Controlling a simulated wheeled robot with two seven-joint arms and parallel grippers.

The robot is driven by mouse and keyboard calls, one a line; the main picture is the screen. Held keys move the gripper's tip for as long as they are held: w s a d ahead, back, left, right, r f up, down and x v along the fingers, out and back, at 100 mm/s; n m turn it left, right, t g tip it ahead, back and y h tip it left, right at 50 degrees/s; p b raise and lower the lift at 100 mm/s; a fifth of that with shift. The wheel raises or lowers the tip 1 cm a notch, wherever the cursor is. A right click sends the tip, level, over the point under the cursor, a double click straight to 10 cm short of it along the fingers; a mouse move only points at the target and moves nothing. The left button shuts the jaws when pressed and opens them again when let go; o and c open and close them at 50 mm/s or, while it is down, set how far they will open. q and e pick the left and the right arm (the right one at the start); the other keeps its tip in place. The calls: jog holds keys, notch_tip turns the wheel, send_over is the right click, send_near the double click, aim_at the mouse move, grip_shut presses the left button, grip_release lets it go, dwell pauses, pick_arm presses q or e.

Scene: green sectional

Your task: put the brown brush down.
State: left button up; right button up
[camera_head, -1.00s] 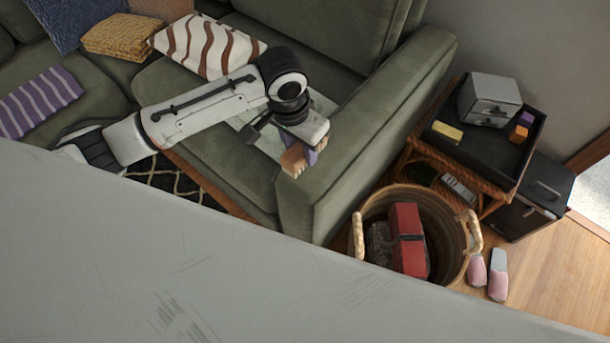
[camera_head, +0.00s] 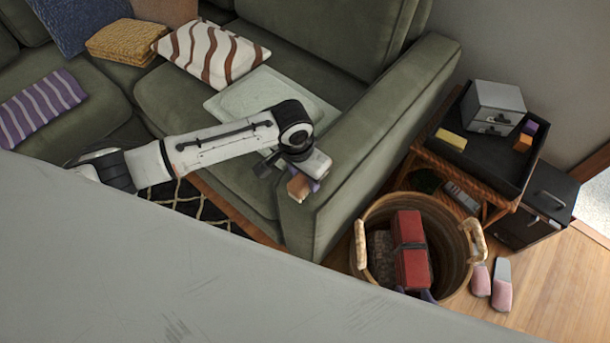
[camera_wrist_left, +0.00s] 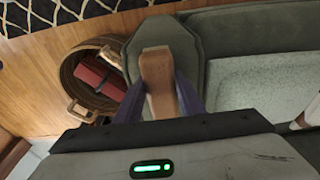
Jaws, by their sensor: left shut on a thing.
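My left gripper (camera_head: 306,184) is shut on the brown brush (camera_head: 298,187) in front of the sofa's right arm. In the left wrist view the brush (camera_wrist_left: 157,75) stands out between the two purplish fingers of the gripper (camera_wrist_left: 160,98). It is held in the air over the green sofa arm (camera_wrist_left: 165,40). Its far end is partly hidden by the gripper in the head view.
A wicker basket (camera_head: 458,245) with a red item (camera_head: 410,250) stands right of the sofa arm. A black tray (camera_head: 470,155) on a side table holds a small drawer box (camera_head: 492,105). Pink slippers (camera_head: 502,285) lie on the floor.

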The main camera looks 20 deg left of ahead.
pick_arm(q)
jog(key=shift+f, duration=0.1)
jog(key=o, duration=1.1)
notch_tip(320, 180, up, 12)
jog(key=s+p, duration=0.2)
jog(key=s+d+f+t+h, duration=0.3)
jog(key=s+d+f+h, duration=0.1)
jog(key=d+f, duration=0.45)
jog(key=s+a+f+n+t+y, duration=0.1)
jog(key=s+a+f+t, duration=0.1)
jog(key=s+a, duration=0.3)
jog(key=s+a+f+n+t+y, duration=0.1)
jog(key=s+a+f+t, duration=0.1)
jog(key=s+a+f, duration=0.2)
jog(key=s+a, duration=0.2)
jog(key=shift+s+f, duration=0.3)
jog(key=shift+f, duration=0.1)
jog(key=shift+d, duration=0.1)
